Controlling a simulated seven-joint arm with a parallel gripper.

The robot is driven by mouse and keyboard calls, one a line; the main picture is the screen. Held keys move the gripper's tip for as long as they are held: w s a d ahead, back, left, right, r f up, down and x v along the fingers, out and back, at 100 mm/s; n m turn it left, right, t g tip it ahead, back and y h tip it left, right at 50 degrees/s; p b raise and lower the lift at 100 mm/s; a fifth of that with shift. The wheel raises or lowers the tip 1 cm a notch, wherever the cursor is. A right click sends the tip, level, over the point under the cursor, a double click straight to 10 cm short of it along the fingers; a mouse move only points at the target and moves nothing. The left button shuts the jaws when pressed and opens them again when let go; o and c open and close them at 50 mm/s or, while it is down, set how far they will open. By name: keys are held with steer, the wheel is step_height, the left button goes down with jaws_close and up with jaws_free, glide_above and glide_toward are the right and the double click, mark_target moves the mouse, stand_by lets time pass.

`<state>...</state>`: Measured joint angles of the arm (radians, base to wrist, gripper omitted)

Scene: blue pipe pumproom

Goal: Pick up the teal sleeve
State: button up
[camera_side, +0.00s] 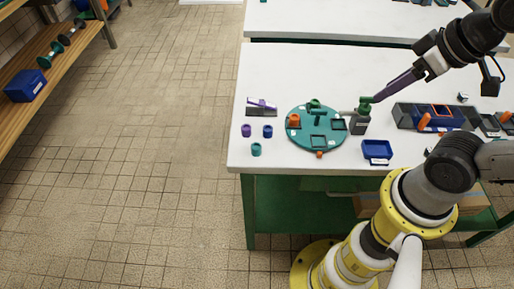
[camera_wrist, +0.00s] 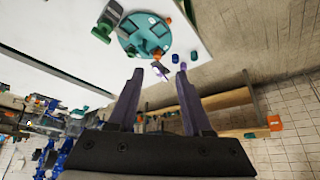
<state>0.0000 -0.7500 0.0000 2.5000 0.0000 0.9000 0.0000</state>
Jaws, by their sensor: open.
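The teal sleeve (camera_side: 256,149) is a small upright ring on the white table, near its front left corner. In the side view my gripper (camera_side: 377,98) is well to the right of it and farther back, pointing down-left beside the green-topped bottle. In the wrist view my gripper (camera_wrist: 160,72) shows two purple fingers spread apart with nothing between them.
A purple sleeve (camera_side: 246,130) and a blue one (camera_side: 267,131) stand just behind the teal sleeve. A teal round plate (camera_side: 297,139) with parts lies to the right.

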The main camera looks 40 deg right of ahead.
steer(key=o, duration=0.3)
steer(key=shift+o, duration=0.2)
steer(key=w+a+r+n, duration=0.2)
steer(key=w+r+n, duration=0.2)
steer(key=w+n, duration=0.4)
steer(key=n+g+y, duration=0.2)
steer(key=n+g, duration=0.4)
steer(key=n, duration=0.4)
glide_above(257, 146)
steer(key=f, duration=1.5)
steer(key=d+f, duration=0.1)
steer(key=f, duration=0.7)
steer(key=shift+s+f, duration=0.1)
steer(key=shift+f, duration=0.1)
steer(key=shift+a+f, duration=0.25)
steer(key=shift+f, duration=1.25)
steer(key=shift+a+f, duration=0.2)
steer(key=shift+f, duration=1.3)
